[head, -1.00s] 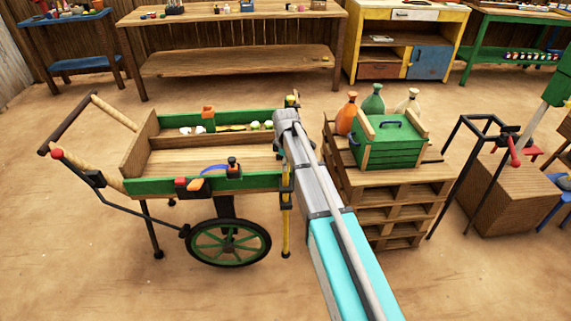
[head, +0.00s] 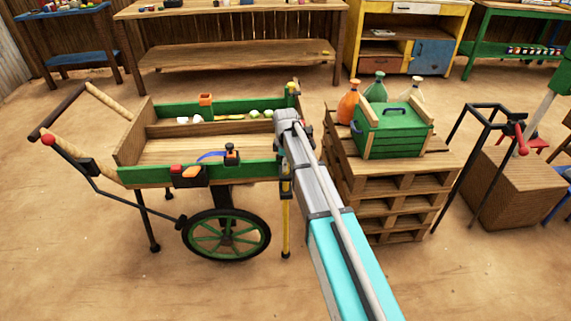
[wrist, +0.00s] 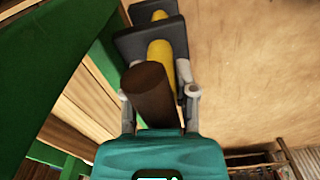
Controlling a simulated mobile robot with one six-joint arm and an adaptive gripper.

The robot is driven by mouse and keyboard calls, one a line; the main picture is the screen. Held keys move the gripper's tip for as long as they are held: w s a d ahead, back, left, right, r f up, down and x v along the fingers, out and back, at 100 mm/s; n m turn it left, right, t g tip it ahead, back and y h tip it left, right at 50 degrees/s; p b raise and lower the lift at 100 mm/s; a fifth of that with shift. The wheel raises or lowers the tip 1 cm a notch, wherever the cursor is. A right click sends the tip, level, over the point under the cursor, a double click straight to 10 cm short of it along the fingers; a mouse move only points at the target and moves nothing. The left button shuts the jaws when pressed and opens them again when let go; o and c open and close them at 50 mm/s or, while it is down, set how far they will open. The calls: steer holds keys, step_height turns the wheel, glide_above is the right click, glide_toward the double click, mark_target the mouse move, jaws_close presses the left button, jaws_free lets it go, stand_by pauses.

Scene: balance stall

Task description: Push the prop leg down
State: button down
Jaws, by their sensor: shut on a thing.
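The prop leg (head: 286,222) is a yellow pole with a dark foot, upright at the cart's right front corner. In the wrist view, its yellow shaft (wrist: 160,55) passes through black brackets (wrist: 150,42). A brown cylindrical grip (wrist: 152,92) is nearest the camera, in line with the shaft. My gripper (wrist: 160,93) is shut on this grip, with one grey finger at each side. In the head view, my arm hides the gripper and the leg's top. The foot is close to the ground; I cannot tell whether it touches.
The green and wooden cart (head: 150,177) stands on a spoked wheel (head: 228,238). A pallet stack (head: 400,205) with a green crate (head: 388,132) and several bottles is close on the right. Sandy ground in front is clear.

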steer(key=shift+s+f+b, duration=0.1)
steer(key=shift+f+b, duration=1.6)
steer(key=shift+f, duration=0.25)
steer(key=shift+c, duration=2)
jaws_free()
steer(key=shift+r, duration=0.15)
step_height(320, 180, up, 24)
steer(key=p, duration=2.5)
steer(key=s+d+r+m+p, duration=0.1)
steer(key=s+d+m, duration=0.2)
steer(key=s, duration=0.3)
steer(key=s+d+r+m+p, duration=0.1)
steer(key=s+d+r+m, duration=0.1)
steer(key=s+m, duration=0.3)
steer(key=shift+s+d+r+p, duration=0.15)
steer(key=shift+s+d+p, duration=0.3)
steer(key=shift+s, duration=0.7)
steer(key=shift+s, duration=0.1)
